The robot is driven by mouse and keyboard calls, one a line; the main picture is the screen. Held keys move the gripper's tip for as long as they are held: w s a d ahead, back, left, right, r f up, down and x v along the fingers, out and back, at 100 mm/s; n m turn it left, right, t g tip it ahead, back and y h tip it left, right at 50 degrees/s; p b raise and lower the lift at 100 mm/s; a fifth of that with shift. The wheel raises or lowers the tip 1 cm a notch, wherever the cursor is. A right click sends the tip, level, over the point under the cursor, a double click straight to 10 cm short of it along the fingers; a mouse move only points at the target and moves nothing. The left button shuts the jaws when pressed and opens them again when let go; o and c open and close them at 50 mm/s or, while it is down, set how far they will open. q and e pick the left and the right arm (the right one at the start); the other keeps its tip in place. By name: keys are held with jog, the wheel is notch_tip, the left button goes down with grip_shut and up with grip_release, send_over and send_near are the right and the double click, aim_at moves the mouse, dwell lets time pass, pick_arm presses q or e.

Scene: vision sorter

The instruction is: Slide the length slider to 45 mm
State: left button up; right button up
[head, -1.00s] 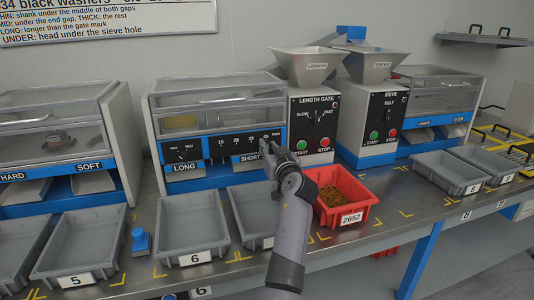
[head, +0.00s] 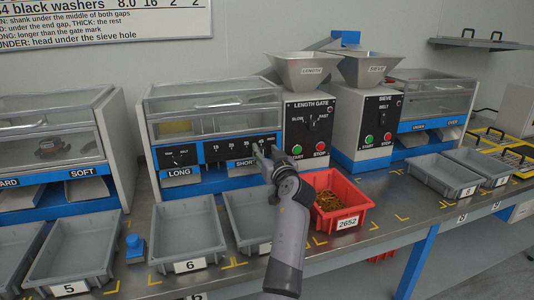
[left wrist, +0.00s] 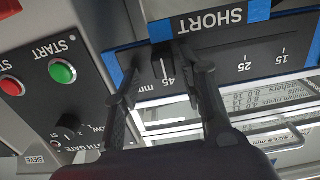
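The length machine's black scale panel (head: 226,149) carries marks from 15 to 45 mm, above a SHORT label. The panel shows upside down in the left wrist view (left wrist: 225,68). My left gripper (head: 260,149) is at the scale's right end, by the 45 mark. In the left wrist view its fingertips (left wrist: 170,52) are close together beside the 45 line. They appear shut on the small dark length slider, which is mostly hidden between them. No slider knob shows elsewhere along the visible scale. My right gripper is not in view.
The LENGTH GATE control box (head: 311,126) with START and STOP buttons stands just right of the scale. A red bin (head: 353,188) numbered 2652 and grey bins (head: 187,232) stand below on the bench. The sieve machine (head: 376,118) is further right.

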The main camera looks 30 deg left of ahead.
aim_at(262, 116)
pick_arm(q)
notch_tip(262, 116, up, 10)
dwell(0.4)
jog(key=shift+f, duration=0.1)
dwell(0.4)
